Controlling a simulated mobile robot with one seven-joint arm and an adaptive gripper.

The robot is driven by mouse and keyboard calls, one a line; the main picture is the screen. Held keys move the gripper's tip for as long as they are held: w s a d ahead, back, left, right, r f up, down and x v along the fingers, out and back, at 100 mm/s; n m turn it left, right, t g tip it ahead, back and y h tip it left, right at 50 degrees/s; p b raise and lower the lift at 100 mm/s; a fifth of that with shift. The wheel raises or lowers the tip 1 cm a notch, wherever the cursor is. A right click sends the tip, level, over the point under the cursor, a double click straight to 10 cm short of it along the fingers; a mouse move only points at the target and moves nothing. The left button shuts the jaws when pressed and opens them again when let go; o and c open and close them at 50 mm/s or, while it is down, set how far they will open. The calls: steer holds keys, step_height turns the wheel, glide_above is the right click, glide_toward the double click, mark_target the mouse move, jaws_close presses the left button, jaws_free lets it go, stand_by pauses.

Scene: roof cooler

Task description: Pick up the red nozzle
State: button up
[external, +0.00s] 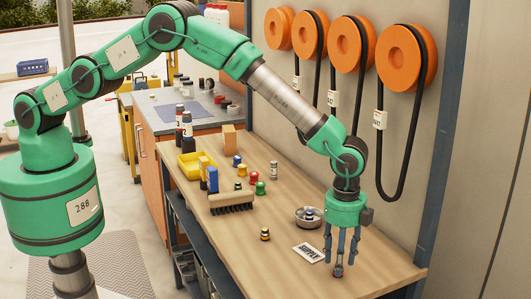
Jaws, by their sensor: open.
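My gripper (340,262) points straight down over the right front part of the wooden workbench (340,240). Its fingers are apart and low, close to the bench top. A small dark red piece (338,271) shows at the fingertips, between or just behind them; it looks like a nozzle, but the fingers hide most of it. I cannot tell whether they touch it. Another small red piece (254,177) stands farther back on the bench, among several small coloured nozzles.
A white "SUPPLY" label (308,253) lies left of my gripper. A grey round dish (308,217) holds a small piece. A black-and-yellow nozzle (265,234), a brush (231,203) and a yellow tray (195,164) are farther left. Orange reels (400,55) hang on the wall.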

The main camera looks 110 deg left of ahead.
steer(key=shift+f, duration=1.15)
jaws_close()
